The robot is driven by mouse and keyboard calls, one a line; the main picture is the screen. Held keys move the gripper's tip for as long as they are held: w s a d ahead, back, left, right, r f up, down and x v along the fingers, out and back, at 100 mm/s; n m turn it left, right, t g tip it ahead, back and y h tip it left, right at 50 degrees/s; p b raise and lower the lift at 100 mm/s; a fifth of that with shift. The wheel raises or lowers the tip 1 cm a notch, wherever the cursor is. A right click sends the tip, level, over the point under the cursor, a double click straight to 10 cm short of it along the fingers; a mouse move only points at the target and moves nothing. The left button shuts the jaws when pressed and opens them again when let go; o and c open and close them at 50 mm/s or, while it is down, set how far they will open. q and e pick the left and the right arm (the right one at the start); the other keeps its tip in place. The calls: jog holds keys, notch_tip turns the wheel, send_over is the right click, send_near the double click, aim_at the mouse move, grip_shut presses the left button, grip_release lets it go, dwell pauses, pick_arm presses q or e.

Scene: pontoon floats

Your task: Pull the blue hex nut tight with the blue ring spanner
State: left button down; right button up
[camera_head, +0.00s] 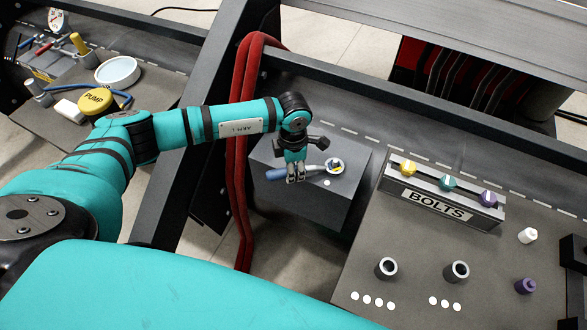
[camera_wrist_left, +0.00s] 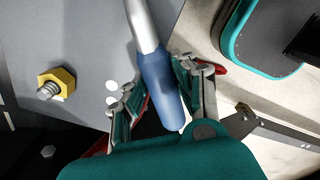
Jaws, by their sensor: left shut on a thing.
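My left gripper (camera_head: 297,174) is shut on the blue handle of the ring spanner (camera_head: 277,174), above the grey block (camera_head: 345,205). In the left wrist view the blue handle (camera_wrist_left: 160,85) lies between the two fingers (camera_wrist_left: 158,95), and its silver shaft runs out of the top edge. In the head view the ring end is at the right of the gripper, with small yellow and blue patches in it. I cannot tell whether it sits around a nut. A yellow hex nut (camera_wrist_left: 57,84) on a threaded stud stands apart from the handle. The blue hex nut is not clearly visible.
Red hoses (camera_head: 242,130) hang left of the block. At right, a panel holds the BOLTS rack (camera_head: 440,197), two dark sockets (camera_head: 387,268), a white piece (camera_head: 528,236) and a purple piece (camera_head: 525,286). A yellow PUMP knob (camera_head: 95,101) is at upper left.

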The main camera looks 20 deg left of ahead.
pick_arm(q)
jog(key=shift+w+a, duration=0.1)
pick_arm(e)
jog(key=shift+f, duration=0.15)
pick_arm(q)
jog(key=shift+w, duration=0.15)
jog(key=shift+w+a+m+b, duration=0.25)
jog(key=shift+m+b, duration=0.25)
jog(key=shift+b, duration=0.05)
pick_arm(e)
jog(key=shift+s+a+f, duration=0.1)
jog(key=shift+a+f, duration=0.35)
jog(key=shift+a, duration=0.1)
pick_arm(q)
jog(key=shift+w+a, duration=0.1)
pick_arm(e)
jog(key=shift+f, duration=0.2)
pick_arm(q)
jog(key=shift+s+d+r, duration=0.1)
jog(key=shift+s+d, duration=0.1)
jog(key=shift+s, duration=0.1)
jog(key=shift+s+d+n, duration=0.2)
jog(key=shift+n, duration=0.3)
pick_arm(e)
jog(key=shift+d+r, duration=0.45)
